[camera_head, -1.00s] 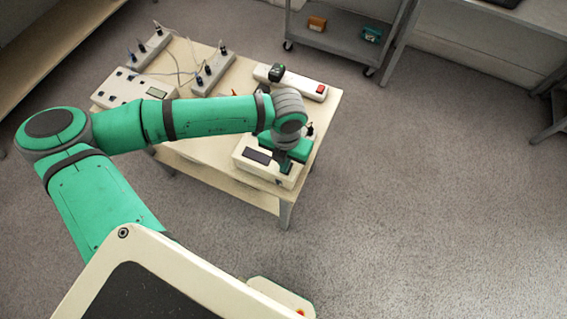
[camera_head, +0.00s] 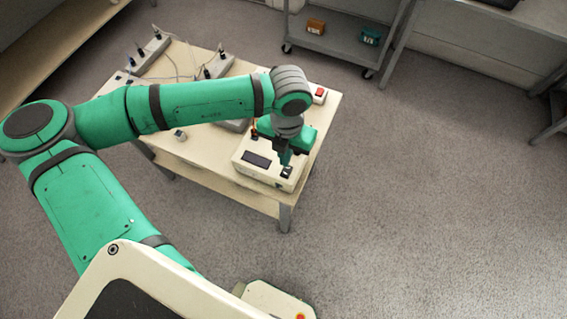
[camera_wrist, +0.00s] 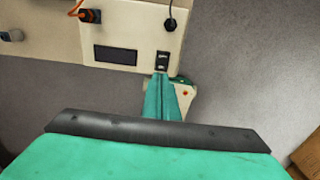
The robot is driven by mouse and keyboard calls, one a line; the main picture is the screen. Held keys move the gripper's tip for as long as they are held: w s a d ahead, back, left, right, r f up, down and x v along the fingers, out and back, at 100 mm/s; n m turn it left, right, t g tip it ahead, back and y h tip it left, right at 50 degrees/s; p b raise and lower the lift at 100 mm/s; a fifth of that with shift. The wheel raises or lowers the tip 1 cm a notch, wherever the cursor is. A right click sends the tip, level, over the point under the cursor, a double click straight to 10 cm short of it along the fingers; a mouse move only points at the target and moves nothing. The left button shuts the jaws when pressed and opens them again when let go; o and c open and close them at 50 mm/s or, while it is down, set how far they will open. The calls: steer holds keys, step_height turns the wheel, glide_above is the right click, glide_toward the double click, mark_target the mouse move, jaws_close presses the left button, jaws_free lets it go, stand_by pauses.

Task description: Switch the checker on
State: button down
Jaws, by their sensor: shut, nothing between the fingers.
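The checker (camera_head: 240,163) is a cream box on the table's front right corner. Its dark display (camera_head: 256,159) looks blank; it also shows in the wrist view (camera_wrist: 115,55). A small black rocker switch (camera_head: 287,171) sits right of the display, also clear in the wrist view (camera_wrist: 162,60). I cannot tell which way the rocker is set. My gripper (camera_head: 285,159) is shut and empty, pointing down above the checker near the switch. In the wrist view its green fingertips (camera_wrist: 160,76) appear just below the switch, seemingly apart from it.
A strip with a red switch (camera_head: 319,93) lies behind, partly hidden by my arm. More devices stand at the table's back left. Open floor lies to the right.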

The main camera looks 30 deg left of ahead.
step_height(320, 180, up, 8)
steer(key=shift+f, duration=0.2)
stand_by(0.3)
